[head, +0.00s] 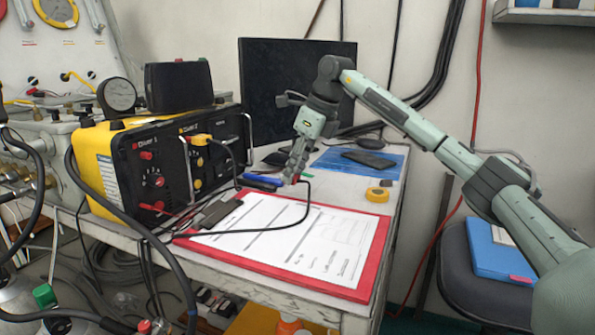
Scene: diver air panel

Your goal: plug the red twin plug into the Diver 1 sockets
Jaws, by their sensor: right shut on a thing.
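The yellow and black comms box (110,170) stands at the left of the table. Its Diver 1 section (152,165) has red fittings at top and bottom; the upper red sockets (146,155) show no plug. A yellow plug (200,139) with a black cable sits in the Diver 2 section. My right gripper (293,172) is shut above the far part of the clipboard, right of the box and apart from it. It holds the red twin plug (304,180), mostly hidden, with only a little red showing. A black cable loops down from it. My left gripper is not in view.
A red-edged clipboard (376,255) with a printed sheet covers the table front. A dark slab (222,213), blue pens (262,181) and a yellow tape measure (377,194) lie around it. A black monitor (262,80) stands behind. Loose cables hang before the box.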

